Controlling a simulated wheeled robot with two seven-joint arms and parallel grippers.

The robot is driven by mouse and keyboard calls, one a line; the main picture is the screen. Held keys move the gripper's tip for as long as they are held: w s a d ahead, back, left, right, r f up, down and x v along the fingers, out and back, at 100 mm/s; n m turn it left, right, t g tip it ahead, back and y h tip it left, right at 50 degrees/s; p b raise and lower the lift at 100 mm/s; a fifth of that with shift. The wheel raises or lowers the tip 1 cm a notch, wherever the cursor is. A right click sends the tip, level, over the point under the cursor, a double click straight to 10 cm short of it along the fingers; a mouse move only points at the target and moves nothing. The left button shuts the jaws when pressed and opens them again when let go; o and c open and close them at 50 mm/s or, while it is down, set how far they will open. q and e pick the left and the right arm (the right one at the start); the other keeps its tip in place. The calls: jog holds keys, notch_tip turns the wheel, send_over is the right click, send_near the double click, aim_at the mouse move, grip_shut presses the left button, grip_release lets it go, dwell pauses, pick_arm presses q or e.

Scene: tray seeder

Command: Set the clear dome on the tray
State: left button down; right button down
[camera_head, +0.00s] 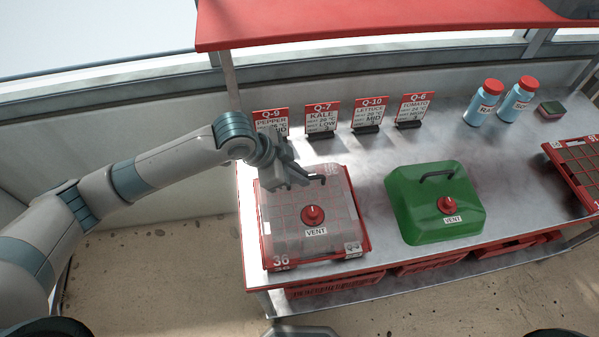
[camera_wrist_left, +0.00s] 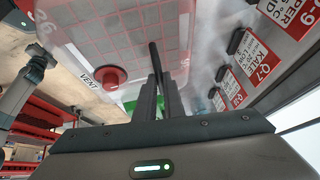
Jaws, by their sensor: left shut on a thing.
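The clear dome (camera_head: 285,225) has a red knob and a VENT label on top and a dark handle near its back edge. It sits over the red-edged gridded tray (camera_head: 268,264) at the left end of the bench. Its rim looks lined up with the tray, but I cannot tell whether it touches all round. My left gripper (camera_head: 307,178) is shut on the dome's handle. In the left wrist view the fingers (camera_wrist_left: 160,88) pinch the dark handle, with the clear dome (camera_wrist_left: 75,45) around it.
A green dome (camera_head: 415,205) with a handle and red knob stands to the right. Several label cards (camera_head: 322,117) line the back. Blue bottles (camera_head: 478,115) with red caps, a sponge (camera_head: 551,110) and another red tray (camera_head: 556,158) are at the right. A red canopy (camera_head: 380,22) hangs above.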

pick_arm(q)
jog(key=c, duration=1.9)
grip_release()
jog(key=shift+o, duration=0.2)
jog(key=shift+r, duration=0.1)
jog(key=b+v, duration=0.2)
jog(key=v, duration=1)
jog(key=shift+w, duration=0.1)
